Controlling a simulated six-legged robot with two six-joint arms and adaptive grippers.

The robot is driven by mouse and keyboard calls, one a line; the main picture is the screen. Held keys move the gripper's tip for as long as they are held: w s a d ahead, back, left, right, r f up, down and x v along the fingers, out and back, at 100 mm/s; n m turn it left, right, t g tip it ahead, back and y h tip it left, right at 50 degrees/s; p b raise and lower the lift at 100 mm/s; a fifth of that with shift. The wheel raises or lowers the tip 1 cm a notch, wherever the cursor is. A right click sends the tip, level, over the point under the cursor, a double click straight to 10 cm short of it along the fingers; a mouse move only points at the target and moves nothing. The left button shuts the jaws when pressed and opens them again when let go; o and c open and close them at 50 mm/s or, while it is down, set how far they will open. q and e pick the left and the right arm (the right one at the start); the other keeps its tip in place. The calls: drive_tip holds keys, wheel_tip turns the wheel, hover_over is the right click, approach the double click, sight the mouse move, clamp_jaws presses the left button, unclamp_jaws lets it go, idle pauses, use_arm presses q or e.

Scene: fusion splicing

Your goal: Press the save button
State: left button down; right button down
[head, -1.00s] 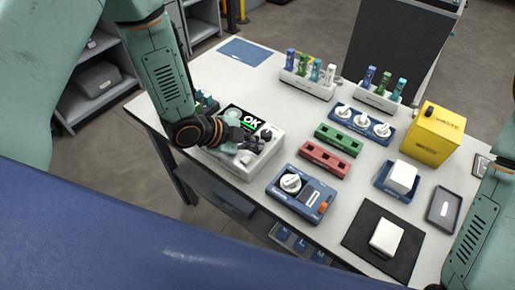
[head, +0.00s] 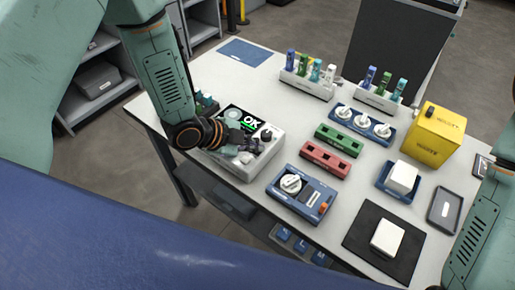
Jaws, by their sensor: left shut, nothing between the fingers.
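A white box-shaped device (head: 266,155) sits on the table with a small screen (head: 240,119) reading "OK" on green. A dark round knob (head: 266,134) is on its top. My left gripper (head: 252,147) is shut and empty, low over the device's top near the front. I cannot tell whether its fingertips touch it. The gripper and wrist hide part of the device's top, and I cannot make out a button labelled save. My right arm (head: 474,240) enters at the right edge; its gripper is out of view.
A blue device with a white dial (head: 290,184) stands close to the right. Red (head: 325,158) and green (head: 339,139) blocks lie behind it. A yellow bin (head: 436,135), a dark mat (head: 361,243) and racks of coloured holders (head: 309,87) are farther right and back.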

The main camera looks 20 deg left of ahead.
use_arm(q)
drive_tip(key=shift+r+p, duration=0.75)
drive_tip(key=shift+r, duration=0.1)
drive_tip(key=shift+r, duration=0.1)
wheel_tip(320, 180, up, 5)
drive_tip(key=p, duration=0.4)
idle(0.6)
